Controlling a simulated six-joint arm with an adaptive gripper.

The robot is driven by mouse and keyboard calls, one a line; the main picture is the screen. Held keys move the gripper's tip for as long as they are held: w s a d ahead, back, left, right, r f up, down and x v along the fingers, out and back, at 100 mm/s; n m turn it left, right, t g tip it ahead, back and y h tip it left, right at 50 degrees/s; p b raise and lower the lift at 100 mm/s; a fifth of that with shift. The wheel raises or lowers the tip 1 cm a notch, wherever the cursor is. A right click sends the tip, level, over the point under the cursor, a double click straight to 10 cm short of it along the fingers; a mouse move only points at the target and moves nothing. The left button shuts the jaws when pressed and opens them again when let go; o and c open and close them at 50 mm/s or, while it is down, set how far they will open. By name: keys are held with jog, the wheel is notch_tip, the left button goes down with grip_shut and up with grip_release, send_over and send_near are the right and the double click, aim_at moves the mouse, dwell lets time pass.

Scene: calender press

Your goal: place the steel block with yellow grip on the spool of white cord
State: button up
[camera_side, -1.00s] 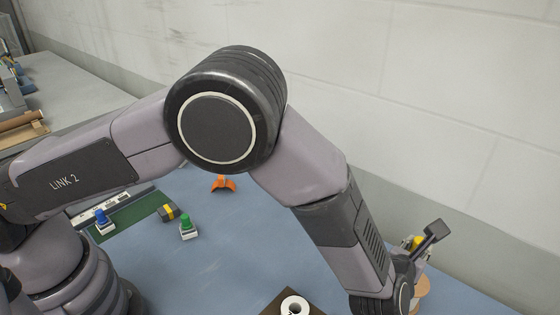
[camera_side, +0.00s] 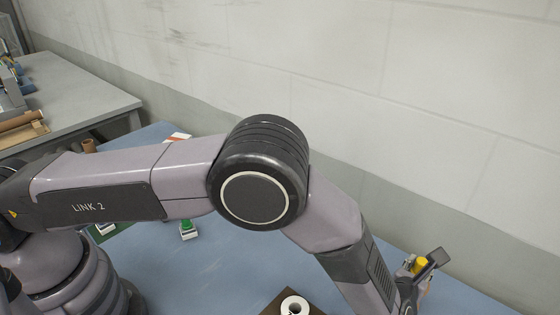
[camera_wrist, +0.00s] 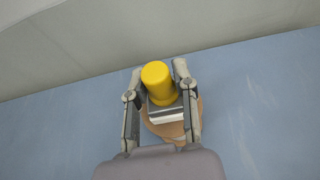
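The steel block with yellow grip shows in the wrist view (camera_wrist: 166,115), its yellow cylinder toward the fingertips. My gripper (camera_wrist: 159,70) has a finger along each side of it and appears shut on it. In the side view the yellow grip (camera_side: 420,264) shows beside my gripper (camera_side: 428,268) at the lower right. A round tan disc (camera_wrist: 198,106), which looks like the spool's flange, lies behind the block in the wrist view, partly covered by block and fingers. I cannot tell whether block and disc touch.
A white ring (camera_side: 294,306) sits on a dark brown plate (camera_side: 272,304) at the bottom edge. A green button on a white base (camera_side: 187,231) stands on the blue table (camera_side: 215,265). The wall (camera_side: 450,120) rises behind. Bare blue table surrounds the disc.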

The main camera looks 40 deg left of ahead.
aim_at(419, 268)
jog(key=shift+o, duration=1.3)
jog(key=v, duration=0.7)
jog(key=shift+w+r, duration=0.1)
jog(key=shift+r, duration=0.1)
jog(key=w+a+r+n+g+y, duration=0.1)
jog(key=a+r+n+g+y, duration=0.2)
jog(key=a+r+n, duration=0.8)
jog(key=w+a+r+n+g+y, duration=0.15)
jog(key=a+r+n+y, duration=0.25)
jog(key=a+r, duration=0.8)
jog(key=s+a+r+n+g+h, duration=0.25)
jog(key=s+a+n, duration=0.35)
jog(key=s+a, duration=0.3)
jog(key=s+a+r+n+g+h, duration=0.1)
jog(key=s+a+r+n+g, duration=0.15)
jog(key=s+a+n, duration=0.6)
jog(key=s+a+n+t+h, duration=0.1)
jog(key=s+n+h, duration=0.2)
jog(key=s+n, duration=0.3)
jog(key=shift+s+a, duration=0.25)
jog(key=shift+s, duration=1.9)
